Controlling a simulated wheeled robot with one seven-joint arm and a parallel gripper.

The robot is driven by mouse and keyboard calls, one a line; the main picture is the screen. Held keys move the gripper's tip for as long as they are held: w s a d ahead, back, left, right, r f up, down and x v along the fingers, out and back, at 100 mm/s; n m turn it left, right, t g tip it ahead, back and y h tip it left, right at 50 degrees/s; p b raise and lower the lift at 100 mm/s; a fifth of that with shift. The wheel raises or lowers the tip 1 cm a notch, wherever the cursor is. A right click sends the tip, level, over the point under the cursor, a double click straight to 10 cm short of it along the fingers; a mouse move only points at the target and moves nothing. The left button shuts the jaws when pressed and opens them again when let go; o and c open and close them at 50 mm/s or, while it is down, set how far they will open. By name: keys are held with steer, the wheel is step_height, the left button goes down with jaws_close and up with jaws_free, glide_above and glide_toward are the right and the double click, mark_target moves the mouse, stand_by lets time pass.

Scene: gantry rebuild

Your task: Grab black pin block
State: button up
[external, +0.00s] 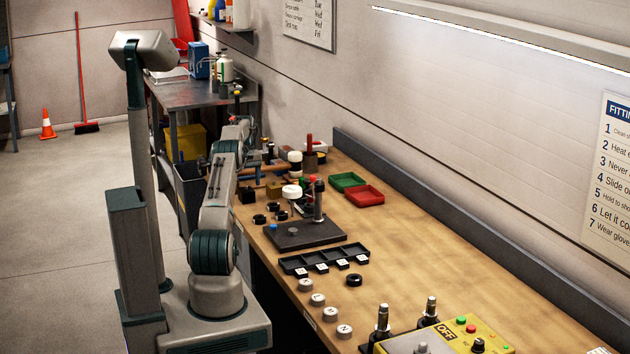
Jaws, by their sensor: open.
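A small black block (247,195) sits near the bench's left edge, beside the upper part of my arm. It may be the black pin block, but its pins are too small to make out. My gripper (262,150) is at the far end of my raised arm, over the far part of the bench. It is open, small in the view and partly hidden by my wrist. It is beyond the black block and apart from it.
Several black rings (260,219) and a black plate with an upright post (305,236) stand nearer. Green (347,181) and red (364,196) trays lie at the wall side. A black rack (324,257), white-topped discs (318,299) and a yellow control box (445,340) are nearer still.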

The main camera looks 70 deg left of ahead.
mark_target(246, 190)
steer(key=shift+a+f+p, duration=0.15)
steer(key=shift+f+p, duration=0.25)
steer(key=shift+f, duration=0.9)
steer(key=shift+a+f+p, duration=0.15)
steer(key=shift+f+p, duration=0.25)
steer(key=shift+f, duration=0.85)
steer(key=shift+w, duration=0.1)
steer(key=c, duration=1.3)
